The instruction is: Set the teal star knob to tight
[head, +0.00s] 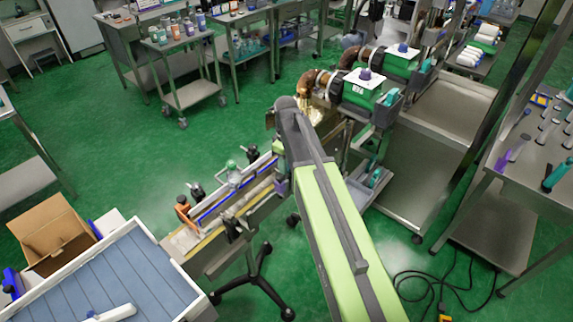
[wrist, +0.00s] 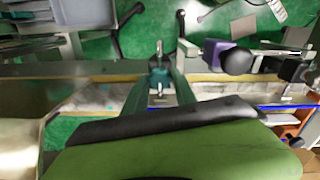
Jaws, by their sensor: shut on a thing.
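The teal star knob (wrist: 158,78) shows in the wrist view as a small dark teal piece with a bright metal stem, beside the conveyor rail. My gripper (wrist: 159,88) has one finger on each side of it and is shut on it. No tight mark or setting can be read on the knob. In the head view my own arm reaches to the conveyor's far end and hides both the knob and the gripper's fingertips.
A purple knob with a black end (wrist: 222,57) is close on the right in the wrist view. Green machine units (head: 360,92) stand beyond; green floor is open at left.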

